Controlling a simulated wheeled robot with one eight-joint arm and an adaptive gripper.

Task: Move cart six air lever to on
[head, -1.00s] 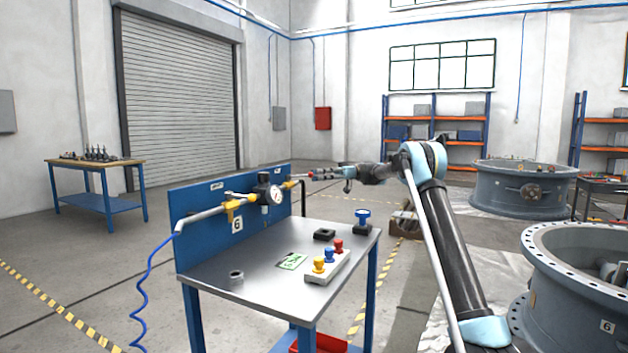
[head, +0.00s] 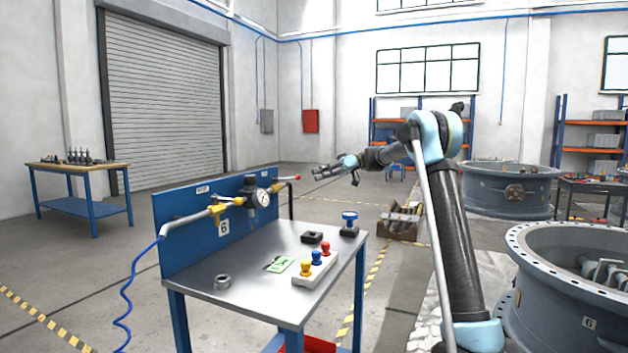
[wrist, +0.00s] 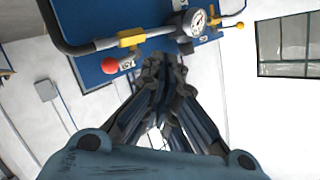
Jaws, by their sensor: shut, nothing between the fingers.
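Cart six (head: 270,255) is a steel-topped cart with a blue back panel (head: 180,212) and a "6" label (head: 224,228). An air pipe with a round gauge (head: 263,198) runs along the panel. A red-knobbed lever (head: 297,177) is at the pipe's right end; its knob also shows in the wrist view (wrist: 109,65), beside a yellow valve body (wrist: 130,38). A yellow-handled valve (head: 216,209) is at the pipe's left. My gripper (head: 316,172) is shut and empty, just right of the red knob in the head view. In the wrist view, its fingertips (wrist: 163,65) appear apart from the knob.
Red, blue and yellow buttons (head: 316,257), a green card (head: 278,265), a metal ring (head: 222,282) and a blue-topped part (head: 349,222) are on the cart. A large flanged valve body (head: 580,285) is at right. Open floor lies behind the cart.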

